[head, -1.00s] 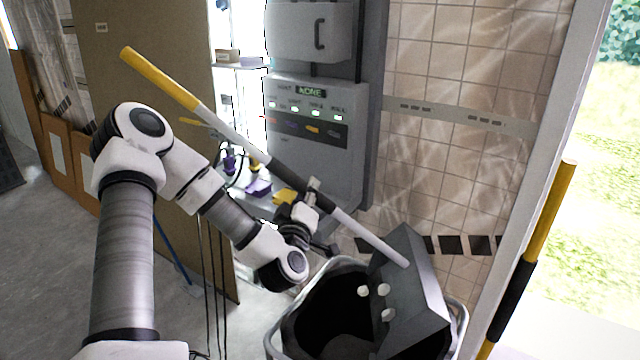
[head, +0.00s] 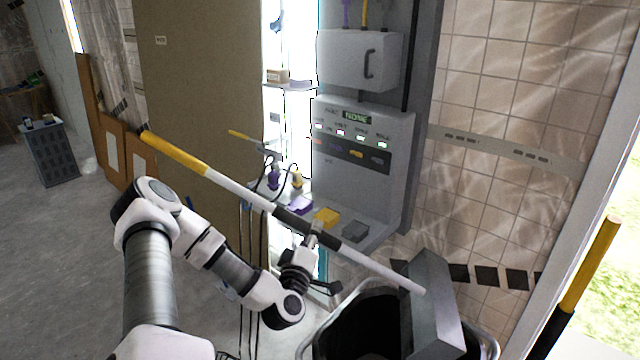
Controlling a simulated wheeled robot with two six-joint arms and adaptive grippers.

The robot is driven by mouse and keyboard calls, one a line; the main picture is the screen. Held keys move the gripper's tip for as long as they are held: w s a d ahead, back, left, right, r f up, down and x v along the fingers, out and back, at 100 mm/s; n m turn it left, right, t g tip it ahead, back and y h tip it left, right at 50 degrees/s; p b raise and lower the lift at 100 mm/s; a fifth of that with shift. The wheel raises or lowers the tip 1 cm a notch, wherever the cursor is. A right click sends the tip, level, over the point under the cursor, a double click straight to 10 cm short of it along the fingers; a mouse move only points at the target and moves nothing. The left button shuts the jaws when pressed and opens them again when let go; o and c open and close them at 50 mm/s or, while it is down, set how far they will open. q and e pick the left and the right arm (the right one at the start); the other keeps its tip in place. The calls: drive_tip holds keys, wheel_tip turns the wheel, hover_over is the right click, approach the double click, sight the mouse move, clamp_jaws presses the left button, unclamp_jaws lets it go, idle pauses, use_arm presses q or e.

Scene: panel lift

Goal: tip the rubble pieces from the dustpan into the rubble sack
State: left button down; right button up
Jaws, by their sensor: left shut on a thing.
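The dustpan (head: 436,295) is grey, with a long handle (head: 232,190) in yellow, white and black. Its pan is tilted steeply on its side over the rubble sack. The rubble sack (head: 352,322) is dark inside with a pale rim, at the bottom of the head view and partly cut off by the frame. My left gripper (head: 314,236) is shut around the black grip of the handle, to the upper left of the pan. No rubble pieces show now; the pan's inner face and the sack's bottom are mostly hidden. My right gripper is out of view.
A grey cabinet panel (head: 364,140) with a small shelf of coloured blocks stands behind the handle. A tiled wall (head: 520,130) rises behind the sack. A yellow and black pole (head: 590,265) stands at the right edge. Open floor (head: 50,260) lies to the left.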

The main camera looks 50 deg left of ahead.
use_arm(q)
drive_tip(key=shift+r, duration=0.15)
drive_tip(key=shift+r+p, duration=0.75)
drive_tip(key=shift+p, duration=0.15)
drive_tip(key=shift+s+f+b, duration=0.1)
drive_tip(key=shift+f+b, duration=0.8)
drive_tip(key=shift+b, duration=0.05)
